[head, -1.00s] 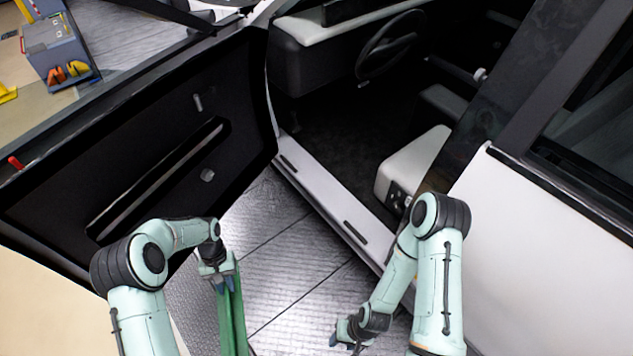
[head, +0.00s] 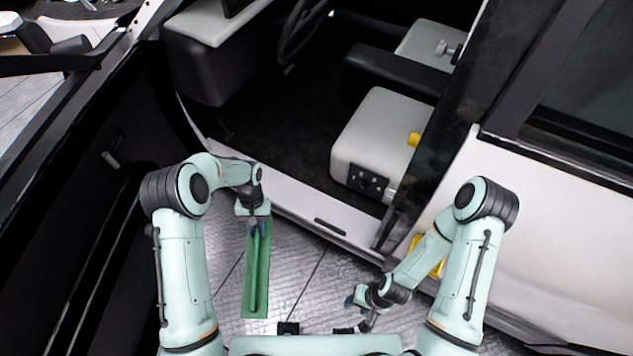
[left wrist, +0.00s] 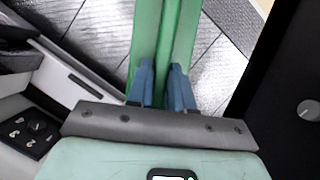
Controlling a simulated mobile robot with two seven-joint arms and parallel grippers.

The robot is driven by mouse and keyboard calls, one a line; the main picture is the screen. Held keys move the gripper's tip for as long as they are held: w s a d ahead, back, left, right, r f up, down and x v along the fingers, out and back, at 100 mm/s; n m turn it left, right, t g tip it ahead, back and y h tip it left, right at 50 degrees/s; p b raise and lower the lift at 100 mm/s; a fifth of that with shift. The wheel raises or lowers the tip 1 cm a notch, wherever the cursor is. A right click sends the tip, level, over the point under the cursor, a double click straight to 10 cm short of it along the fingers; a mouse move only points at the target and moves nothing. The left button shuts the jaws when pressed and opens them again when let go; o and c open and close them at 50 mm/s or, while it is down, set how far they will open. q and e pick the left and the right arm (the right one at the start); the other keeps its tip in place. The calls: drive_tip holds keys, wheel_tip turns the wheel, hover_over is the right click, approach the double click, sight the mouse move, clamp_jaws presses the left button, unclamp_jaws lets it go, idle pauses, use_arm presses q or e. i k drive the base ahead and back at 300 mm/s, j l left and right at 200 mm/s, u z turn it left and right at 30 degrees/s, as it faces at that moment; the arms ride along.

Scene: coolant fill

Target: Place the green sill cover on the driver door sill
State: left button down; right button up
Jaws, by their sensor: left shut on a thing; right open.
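The green sill cover (head: 257,275) is a long strip with a raised rib. It hangs from my left gripper (head: 255,222), which is shut on its upper end, in front of the door opening. In the left wrist view the cover (left wrist: 165,35) runs away from the blue fingertips of the gripper (left wrist: 162,85). The driver door sill (head: 295,208) is the pale strip along the bottom of the opening, with a dark slot in it. It lies just beyond my left gripper, and the cover is apart from it. My right gripper (head: 362,310) is open and empty, low over the floor.
The open black driver door (head: 75,215) stands close on the left. The white seat (head: 375,135) and steering wheel (head: 300,28) are inside the opening. The white rear door (head: 560,230) is on the right. A yellow object (head: 428,262) shows behind my right arm.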

sight(290, 190)
drive_tip(key=i+j+z, duration=0.25)
drive_tip(key=z, duration=0.2)
drive_tip(key=i+j+z, duration=0.25)
drive_tip(key=j+z, duration=0.25)
drive_tip(key=i+j+z, duration=0.2)
drive_tip(key=j+z, duration=0.2)
drive_tip(key=j, duration=0.15)
drive_tip(key=i+j+z, duration=0.2)
drive_tip(key=j, duration=0.15)
drive_tip(key=k+l, duration=0.05)
drive_tip(key=k, duration=0.05)
